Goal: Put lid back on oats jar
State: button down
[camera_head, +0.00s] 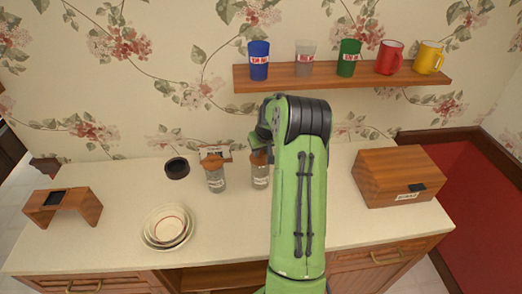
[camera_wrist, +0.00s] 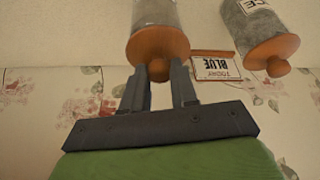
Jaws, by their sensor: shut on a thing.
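A clear jar (camera_head: 260,178) stands on the counter just left of my arm, and its label is too small to read. Its round orange-brown wooden lid (camera_wrist: 157,43) is at the jar's mouth, also seen in the head view (camera_head: 259,158). My gripper (camera_wrist: 160,74) is shut on the lid's knob, with one finger on each side of it. The lid looks in line with the jar (camera_wrist: 155,12); I cannot tell whether it is fully seated. In the head view my arm partly hides the gripper (camera_head: 258,143).
A second lidded jar (camera_head: 215,180) stands close on the left, before a small "TODAY BLUE" sign (camera_wrist: 216,66). Stacked bowls (camera_head: 168,228), a dark round container (camera_head: 177,168), a wooden stand (camera_head: 63,207) and a wooden box (camera_head: 397,175) share the counter. A shelf (camera_head: 340,80) with several cups hangs above.

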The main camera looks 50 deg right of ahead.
jog(key=shift+c, duration=1.6)
grip_release()
jog(key=shift+r+p, duration=2.3)
jog(key=shift+r, duration=1.3)
jog(key=shift+f, duration=0.1)
grip_shut()
jog(key=shift+f, duration=0.1)
jog(key=shift+f+b, duration=2.5)
jog(key=shift+f, duration=0.3)
